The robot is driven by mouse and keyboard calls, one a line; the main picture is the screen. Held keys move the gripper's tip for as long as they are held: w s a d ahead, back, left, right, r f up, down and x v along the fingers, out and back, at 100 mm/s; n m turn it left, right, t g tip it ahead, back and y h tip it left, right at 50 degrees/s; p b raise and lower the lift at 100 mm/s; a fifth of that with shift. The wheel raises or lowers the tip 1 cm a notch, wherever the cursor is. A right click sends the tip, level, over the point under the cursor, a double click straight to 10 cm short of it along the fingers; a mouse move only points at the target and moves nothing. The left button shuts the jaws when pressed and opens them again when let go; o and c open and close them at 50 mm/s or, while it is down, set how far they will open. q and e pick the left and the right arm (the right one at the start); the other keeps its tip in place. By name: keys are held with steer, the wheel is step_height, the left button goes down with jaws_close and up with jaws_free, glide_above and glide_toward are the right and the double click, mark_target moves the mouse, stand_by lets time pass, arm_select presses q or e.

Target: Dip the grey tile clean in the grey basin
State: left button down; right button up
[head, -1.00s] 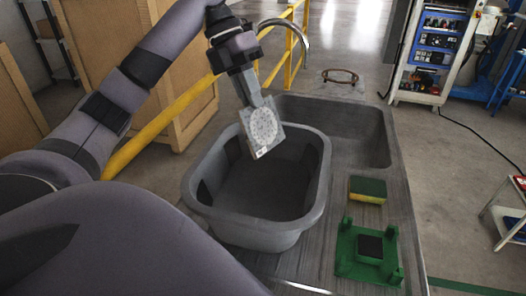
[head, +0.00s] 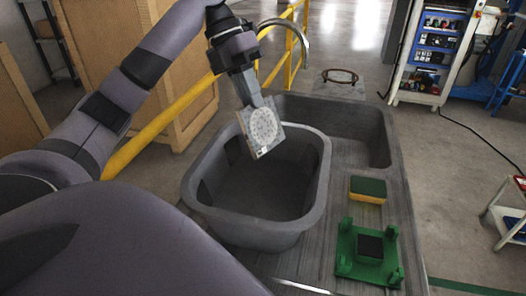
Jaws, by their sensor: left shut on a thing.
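The grey tile (head: 262,130) is a square plate with a pale round speckled pattern on its face. My left gripper (head: 255,100) is shut on its upper edge and holds it tilted, hanging over the grey basin (head: 270,238). The tile appears above the basin, near its far rim; its exact height over the rim is hard to tell. The basin is a deep rounded tub with dark handle openings, and its inside looks dark grey. My right gripper is not in view.
The basin stands on a grey counter beside a sunken sink (head: 350,125) with a curved tap (head: 290,27). To the right lie a green and yellow sponge (head: 368,188) and a green holder (head: 347,268) with a black block (head: 370,246). A yellow rail (head: 165,115) runs behind.

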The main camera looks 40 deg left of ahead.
arm_select(q)
step_height(320, 180, up, 4)
steer(key=shift+r, duration=0.1)
stand_by(0.6)
steer(key=shift+d, duration=0.1)
stand_by(0.7)
